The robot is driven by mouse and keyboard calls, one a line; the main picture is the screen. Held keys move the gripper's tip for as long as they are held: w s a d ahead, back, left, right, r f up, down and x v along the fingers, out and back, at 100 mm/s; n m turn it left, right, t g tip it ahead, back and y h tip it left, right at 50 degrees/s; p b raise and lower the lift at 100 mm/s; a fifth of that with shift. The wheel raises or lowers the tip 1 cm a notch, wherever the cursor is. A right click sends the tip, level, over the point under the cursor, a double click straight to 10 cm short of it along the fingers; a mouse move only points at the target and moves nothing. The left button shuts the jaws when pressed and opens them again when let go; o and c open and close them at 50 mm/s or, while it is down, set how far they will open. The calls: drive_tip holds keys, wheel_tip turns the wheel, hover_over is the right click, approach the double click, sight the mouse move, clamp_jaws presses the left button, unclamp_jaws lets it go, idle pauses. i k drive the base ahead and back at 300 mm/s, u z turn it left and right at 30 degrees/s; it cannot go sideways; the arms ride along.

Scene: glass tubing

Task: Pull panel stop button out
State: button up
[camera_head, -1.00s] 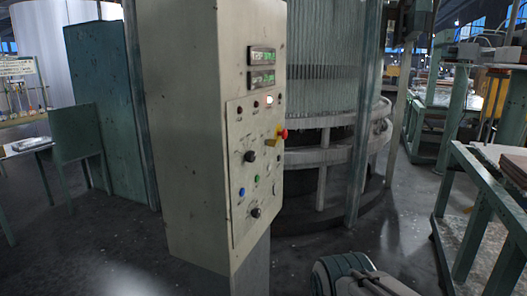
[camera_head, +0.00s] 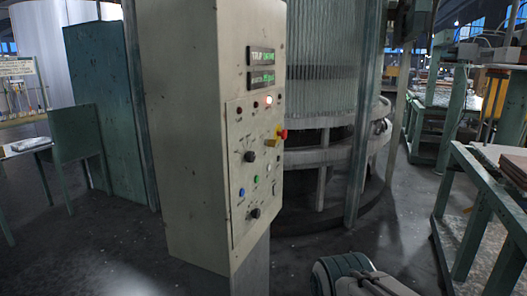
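The control panel (camera_head: 190,150) is a cream cabinet on a grey post, in the middle left of the head view. Its red stop button (camera_head: 283,134) sticks out from a yellow base (camera_head: 275,141) on the right part of the front face. I cannot tell whether the button is pushed in or out. A part of my own arm (camera_head: 352,275) shows at the bottom, right of the post and well below the button. My gripper's fingers cannot be made out, and nothing of mine touches the panel.
A green-framed bench (camera_head: 480,200) is at the right. Open floor (camera_head: 300,255) lies between.

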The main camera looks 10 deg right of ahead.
sight(284, 134)
drive_tip(key=z, duration=0.55)
drive_tip(key=i, duration=1.85)
drive_tip(key=u, duration=0.7)
